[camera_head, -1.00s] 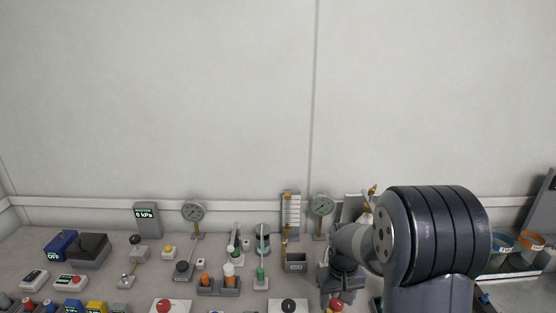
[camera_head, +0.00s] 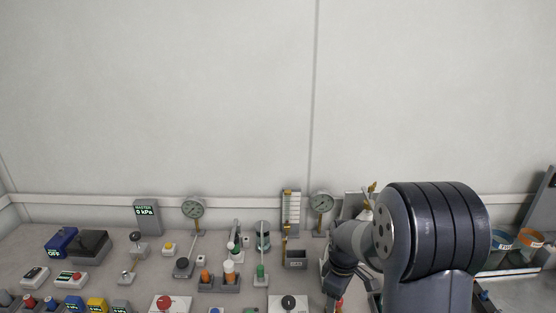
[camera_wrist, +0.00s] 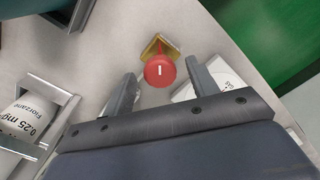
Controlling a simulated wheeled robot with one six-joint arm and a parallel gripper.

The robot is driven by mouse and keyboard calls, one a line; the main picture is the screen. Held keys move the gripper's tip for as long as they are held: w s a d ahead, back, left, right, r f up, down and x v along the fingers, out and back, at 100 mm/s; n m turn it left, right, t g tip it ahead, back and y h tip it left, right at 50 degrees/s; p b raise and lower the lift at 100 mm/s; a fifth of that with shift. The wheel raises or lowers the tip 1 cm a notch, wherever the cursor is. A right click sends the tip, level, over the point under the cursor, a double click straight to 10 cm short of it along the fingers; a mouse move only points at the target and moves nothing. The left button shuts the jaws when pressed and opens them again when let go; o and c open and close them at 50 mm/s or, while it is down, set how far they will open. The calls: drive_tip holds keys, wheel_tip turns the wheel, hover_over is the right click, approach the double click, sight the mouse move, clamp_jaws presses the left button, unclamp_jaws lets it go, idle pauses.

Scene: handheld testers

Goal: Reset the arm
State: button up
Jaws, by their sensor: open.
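My arm stands at the right of the head view, with its large dark ribbed joint in front of the bench. My gripper is at the bottom of the wrist view (camera_wrist: 160,92), its two dark fingers apart with nothing between them. Just beyond the fingertips is a red round knob (camera_wrist: 159,71) on a brass-coloured base, marked with a short white line. In the head view the gripper's fingertips are hidden or too small to tell apart near the lower edge.
The bench (camera_head: 60,280) holds gauges (camera_head: 193,208), a kPa display (camera_head: 147,216), switches and buttons. In the wrist view, a labelled white item (camera_wrist: 22,118) in a metal holder lies left, a white labelled piece (camera_wrist: 228,78) right, and a green surface (camera_wrist: 270,35) upper right.

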drive_tip(key=n, duration=0.5)
drive_tip(key=shift+n, duration=0.3)
drive_tip(key=n, duration=0.6)
idle(0.4)
